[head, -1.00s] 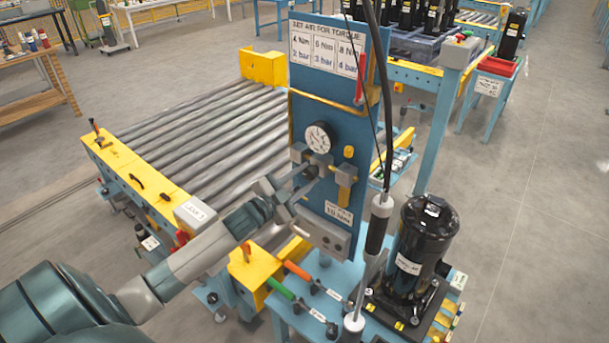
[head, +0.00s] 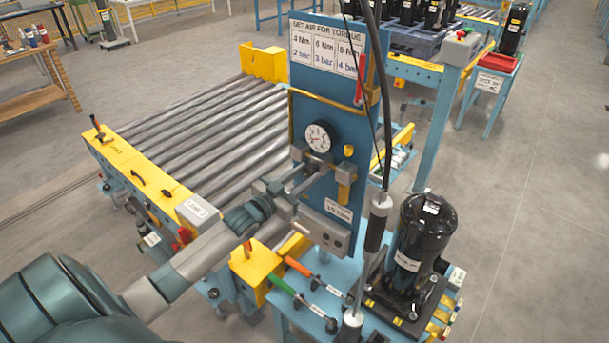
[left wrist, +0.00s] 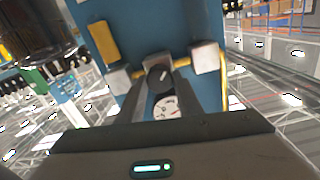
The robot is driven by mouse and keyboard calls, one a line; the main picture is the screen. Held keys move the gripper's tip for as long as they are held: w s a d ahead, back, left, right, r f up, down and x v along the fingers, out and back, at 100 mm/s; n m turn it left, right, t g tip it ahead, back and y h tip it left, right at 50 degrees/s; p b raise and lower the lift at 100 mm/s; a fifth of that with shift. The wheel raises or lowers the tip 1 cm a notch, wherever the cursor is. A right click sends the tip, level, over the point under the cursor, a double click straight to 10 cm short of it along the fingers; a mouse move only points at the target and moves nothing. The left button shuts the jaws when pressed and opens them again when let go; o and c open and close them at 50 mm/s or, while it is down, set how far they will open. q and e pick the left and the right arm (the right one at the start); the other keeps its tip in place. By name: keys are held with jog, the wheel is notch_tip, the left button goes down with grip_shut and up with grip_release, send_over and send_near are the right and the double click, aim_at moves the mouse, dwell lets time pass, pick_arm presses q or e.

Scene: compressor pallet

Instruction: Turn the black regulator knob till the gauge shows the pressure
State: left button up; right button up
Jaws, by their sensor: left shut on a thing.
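The blue panel (head: 328,110) stands upright and carries a round white pressure gauge (head: 319,137). The gauge's needle is too small to read for certain. The black regulator knob (left wrist: 159,76) shows in the left wrist view, with the gauge (left wrist: 167,107) beside it. My left gripper (left wrist: 160,80) has one finger on each side of the knob and is shut on it. In the head view my left gripper (head: 310,172) reaches the panel just below the gauge, and its fingers hide the knob. My right gripper is not in view.
A sign (head: 327,48) on the panel's top pairs torques with pressures. A black compressor (head: 419,243) stands at the right. A hanging tool (head: 377,222) is in front of the panel. Green-handled (head: 282,285) and orange-handled (head: 299,267) tools lie below. A roller conveyor (head: 205,125) lies behind my arm.

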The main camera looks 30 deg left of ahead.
pick_arm(q)
jog(key=shift+f, duration=0.1)
jog(key=o, duration=1)
jog(key=shift+o, duration=0.2)
jog(key=shift+s, duration=0.1)
jog(key=shift+s+b, duration=0.3)
jog(key=shift+s, duration=0.2)
jog(key=s+a+b, duration=0.2)
jog(key=s+b, duration=0.3)
jog(key=s, duration=1.1)
